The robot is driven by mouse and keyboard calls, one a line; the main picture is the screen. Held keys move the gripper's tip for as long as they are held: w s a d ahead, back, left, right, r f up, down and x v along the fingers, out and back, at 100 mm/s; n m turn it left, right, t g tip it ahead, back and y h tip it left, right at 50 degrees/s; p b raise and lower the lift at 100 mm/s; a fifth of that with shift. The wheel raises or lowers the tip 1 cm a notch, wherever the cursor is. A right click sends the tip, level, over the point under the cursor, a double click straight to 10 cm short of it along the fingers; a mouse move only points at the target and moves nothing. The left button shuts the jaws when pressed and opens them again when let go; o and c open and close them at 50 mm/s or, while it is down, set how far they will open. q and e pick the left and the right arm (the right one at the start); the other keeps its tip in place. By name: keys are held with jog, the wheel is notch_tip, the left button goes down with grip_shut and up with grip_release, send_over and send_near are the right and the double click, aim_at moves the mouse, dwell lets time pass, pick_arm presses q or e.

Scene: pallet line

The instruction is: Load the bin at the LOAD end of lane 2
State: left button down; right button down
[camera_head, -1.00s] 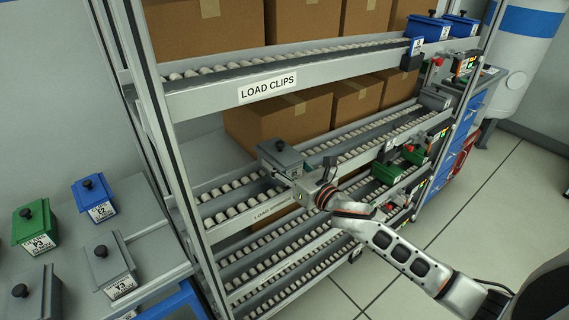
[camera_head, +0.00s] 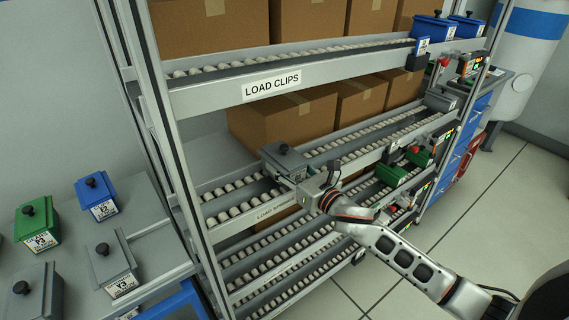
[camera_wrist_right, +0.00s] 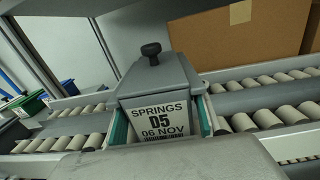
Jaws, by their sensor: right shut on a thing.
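A grey lidded bin (camera_head: 285,158) with a dark knob is held at the front edge of the middle shelf, above the "LOAD SPRINGS" label (camera_head: 272,210). In the right wrist view its label (camera_wrist_right: 163,120) reads "SPRINGS 05 06 NOV". My right gripper (camera_head: 305,186) is shut on this bin, with teal finger pads on both sides of it in the wrist view. The bin is upright over the roller lanes (camera_head: 235,200); I cannot tell whether it touches the rollers. My left gripper is out of view.
A bench (camera_head: 165,245) at left bears grey, green (camera_head: 37,224) and blue (camera_head: 97,194) bins. Cardboard boxes (camera_head: 285,118) stand behind the lanes. The upper shelf (camera_head: 290,75) runs above the held bin. A rack post (camera_head: 160,130) stands to its left. Green bins (camera_head: 392,174) sit at the right.

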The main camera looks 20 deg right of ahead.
aim_at(298, 175)
jog(key=c, duration=1)
grip_release()
jog(key=shift+f, duration=0.15)
jog(key=v, duration=1.2)
dwell(2.3)
jog(key=s+a+f+m+g+h, duration=0.1)
jog(key=s+f+m+g, duration=0.2)
jog(key=s+f+m, duration=0.7)
jog(key=s+a+f+m+g+h, duration=0.2)
jog(key=s+f+m, duration=0.9)
jog(key=f+m, duration=0.6)
jog(key=m+g, duration=0.1)
jog(key=m, duration=0.7)
jog(key=shift+f+h, duration=0.3)
jog(key=shift+f, duration=0.1)
